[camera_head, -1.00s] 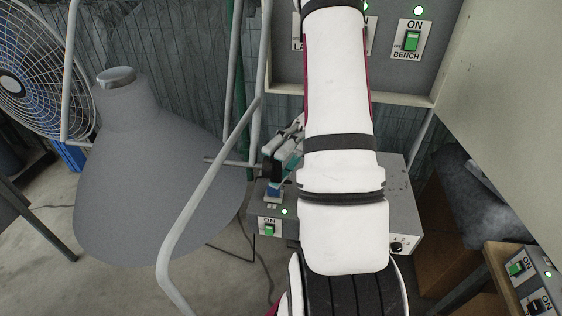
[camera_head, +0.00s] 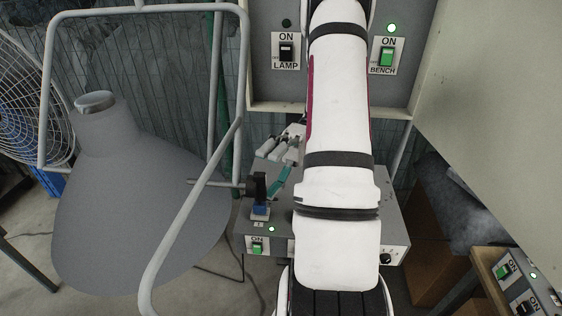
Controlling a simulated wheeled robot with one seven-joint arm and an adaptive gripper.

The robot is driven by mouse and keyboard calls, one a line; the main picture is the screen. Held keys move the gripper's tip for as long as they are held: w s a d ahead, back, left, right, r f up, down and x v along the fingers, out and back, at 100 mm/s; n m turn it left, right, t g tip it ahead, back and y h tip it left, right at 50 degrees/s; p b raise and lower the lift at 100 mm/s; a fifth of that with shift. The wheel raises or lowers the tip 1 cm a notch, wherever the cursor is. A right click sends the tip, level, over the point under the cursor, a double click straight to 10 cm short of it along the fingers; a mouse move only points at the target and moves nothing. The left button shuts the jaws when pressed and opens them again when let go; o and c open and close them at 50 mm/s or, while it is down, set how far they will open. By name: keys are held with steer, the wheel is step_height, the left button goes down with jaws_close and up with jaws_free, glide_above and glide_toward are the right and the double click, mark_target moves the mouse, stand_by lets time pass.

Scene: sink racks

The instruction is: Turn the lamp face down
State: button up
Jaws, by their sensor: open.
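A large grey bell-shaped lamp shade (camera_head: 140,205) fills the left of the head view. Its metal-rimmed neck (camera_head: 96,100) is at the top and its wide end points down, slightly tilted; its open face is hidden. A bent grey tube frame (camera_head: 178,240) passes around and in front of it. A thin rod with a black knob (camera_head: 257,186) sticks out at the shade's right. My gripper (camera_head: 280,165), with grey and teal fingers, is open just right of and above the knob, partly hidden behind my white arm. I cannot tell whether it touches the knob.
A wall panel holds a LAMP switch (camera_head: 286,52) with a dark indicator and a BENCH switch (camera_head: 387,57) with a lit green one. A grey control box (camera_head: 256,246) with a green switch sits below my gripper. A fan (camera_head: 30,110) stands at far left, a board (camera_head: 500,110) at right.

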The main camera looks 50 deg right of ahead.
steer(key=shift+w+d, duration=0.15)
steer(key=shift+d, duration=0.9)
steer(key=shift+w+d, duration=0.1)
steer(key=shift+d, duration=0.95)
